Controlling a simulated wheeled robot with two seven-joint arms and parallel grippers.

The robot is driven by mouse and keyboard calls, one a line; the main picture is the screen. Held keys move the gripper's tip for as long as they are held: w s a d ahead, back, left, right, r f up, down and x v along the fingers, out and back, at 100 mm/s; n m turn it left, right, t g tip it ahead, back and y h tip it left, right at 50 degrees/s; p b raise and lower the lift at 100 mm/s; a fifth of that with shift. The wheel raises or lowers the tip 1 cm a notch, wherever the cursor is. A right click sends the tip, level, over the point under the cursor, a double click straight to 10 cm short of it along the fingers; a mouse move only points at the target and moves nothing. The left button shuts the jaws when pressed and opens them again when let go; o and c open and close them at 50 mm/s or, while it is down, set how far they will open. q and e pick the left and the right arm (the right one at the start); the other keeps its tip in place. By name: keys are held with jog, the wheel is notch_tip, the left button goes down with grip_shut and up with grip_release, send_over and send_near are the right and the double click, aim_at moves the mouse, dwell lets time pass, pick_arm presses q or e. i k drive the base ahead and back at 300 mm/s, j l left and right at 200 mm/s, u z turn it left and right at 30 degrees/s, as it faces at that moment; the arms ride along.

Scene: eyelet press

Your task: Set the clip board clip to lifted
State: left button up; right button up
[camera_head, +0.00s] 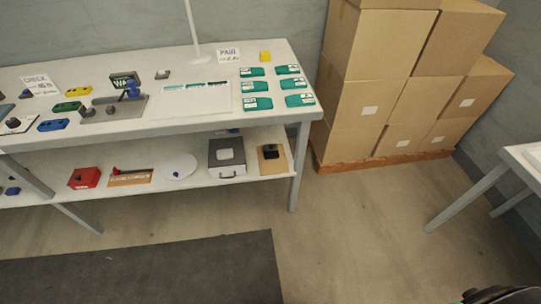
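I cannot pick out the clip board for certain. A tan board with a black block on it (271,158) lies at the right end of the lower shelf. A brown strip with a red part (130,178) lies further left on that shelf. Both are too small to tell whether either carries a clip or how it is set. Neither of my grippers shows in the view.
The long white table (215,58) holds green cases (257,104), a grey fixture (115,108) and signs. The lower shelf also holds a red box (84,178) and a grey case (227,157). Cardboard boxes (365,50) stand right. Floor between the tables is clear.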

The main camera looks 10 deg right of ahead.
aim_at(272, 148)
jog(key=i+l+u, duration=0.5)
jog(key=i+l, duration=0.3)
jog(key=l, duration=0.1)
